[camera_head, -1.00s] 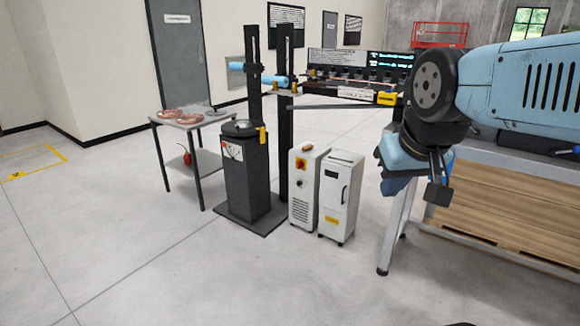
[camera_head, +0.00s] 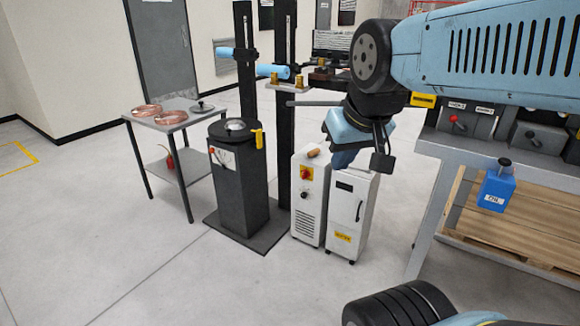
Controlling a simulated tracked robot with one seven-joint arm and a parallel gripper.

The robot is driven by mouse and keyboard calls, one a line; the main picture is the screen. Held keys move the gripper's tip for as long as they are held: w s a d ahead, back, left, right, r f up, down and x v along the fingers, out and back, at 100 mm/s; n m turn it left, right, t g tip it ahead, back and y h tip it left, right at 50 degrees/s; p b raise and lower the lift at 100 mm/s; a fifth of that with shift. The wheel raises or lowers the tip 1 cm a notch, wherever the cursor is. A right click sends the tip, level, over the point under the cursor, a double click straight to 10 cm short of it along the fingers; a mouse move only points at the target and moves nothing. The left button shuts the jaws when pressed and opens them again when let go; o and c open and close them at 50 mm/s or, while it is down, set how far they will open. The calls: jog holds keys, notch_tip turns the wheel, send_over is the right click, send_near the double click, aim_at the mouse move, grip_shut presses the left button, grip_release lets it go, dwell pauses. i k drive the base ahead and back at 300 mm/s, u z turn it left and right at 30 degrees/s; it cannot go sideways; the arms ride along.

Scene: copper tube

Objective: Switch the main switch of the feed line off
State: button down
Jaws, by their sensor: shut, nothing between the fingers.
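A white cabinet (camera_head: 308,215) on the floor bears a red rotary switch (camera_head: 306,174) on a yellow plate, high on its front. The angle of its knob is too small to read. A grey box (camera_head: 468,124) with a red-knobbed lever sits on the bench at right; its labels are not legible. My gripper (camera_head: 343,163) hangs from the blue wrist in front of the second white cabinet (camera_head: 350,215), to the right of the rotary switch in the picture. It is shut and empty, apart from the switch. Its fingertips are hard to make out.
A dark pedestal (camera_head: 240,185) stands left of the cabinets, beside a side table (camera_head: 170,120) with copper coils (camera_head: 170,117). A thin grey rod (camera_head: 315,103) sticks out above the cabinets. The floor in front is clear.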

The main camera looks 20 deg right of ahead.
aim_at(306, 173)
jog(key=z, duration=0.2)
jog(key=i, duration=1.2)
jog(key=z, duration=0.25)
